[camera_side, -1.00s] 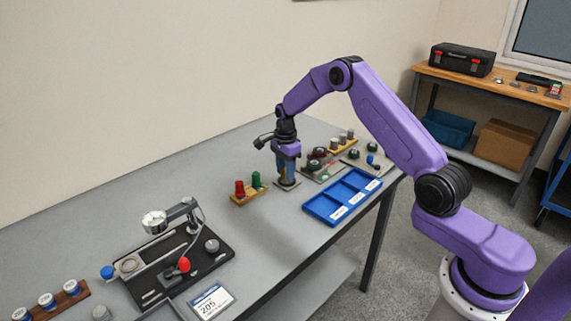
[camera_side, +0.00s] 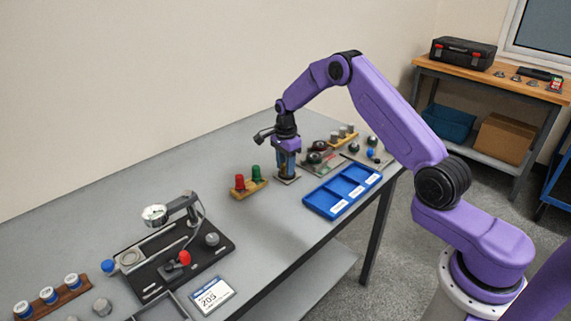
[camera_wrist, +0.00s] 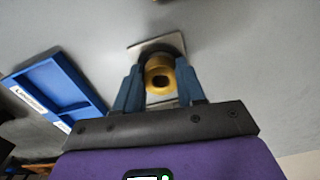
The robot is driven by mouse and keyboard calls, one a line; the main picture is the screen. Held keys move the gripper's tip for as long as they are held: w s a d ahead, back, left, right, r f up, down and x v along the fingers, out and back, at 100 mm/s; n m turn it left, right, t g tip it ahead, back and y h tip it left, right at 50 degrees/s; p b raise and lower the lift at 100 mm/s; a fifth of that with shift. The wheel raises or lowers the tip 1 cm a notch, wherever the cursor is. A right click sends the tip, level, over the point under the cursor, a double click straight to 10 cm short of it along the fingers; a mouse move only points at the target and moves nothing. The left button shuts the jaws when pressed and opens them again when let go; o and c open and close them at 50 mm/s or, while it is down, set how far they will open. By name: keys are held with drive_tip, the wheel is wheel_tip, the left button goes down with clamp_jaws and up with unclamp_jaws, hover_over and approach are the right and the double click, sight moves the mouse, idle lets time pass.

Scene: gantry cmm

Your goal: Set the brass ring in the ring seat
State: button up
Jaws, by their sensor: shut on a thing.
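My gripper (camera_wrist: 160,88) points down with its two blue fingers on either side of the brass ring (camera_wrist: 160,73), shut on it. In the side view my gripper (camera_side: 287,175) is low over a small square metal plate (camera_side: 295,179) on the bench, and the ring is hidden by the fingers. In the wrist view the square plate (camera_wrist: 137,51) lies beneath the ring, with a dark round part at its middle. I cannot tell whether the ring touches the plate, or whether this plate is the ring seat.
A blue divided tray (camera_side: 342,190) lies right of my gripper. A wooden block with red and green plugs (camera_side: 248,188) stands to the left. Dark knobbed fixtures (camera_side: 322,160) stand close behind.

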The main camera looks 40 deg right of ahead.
drive_tip(key=shift+f, duration=0.5)
idle(0.5)
drive_tip(key=o, duration=1.6)
drive_tip(key=shift+o, duration=0.2)
wheel_tip(320, 180, up, 7)
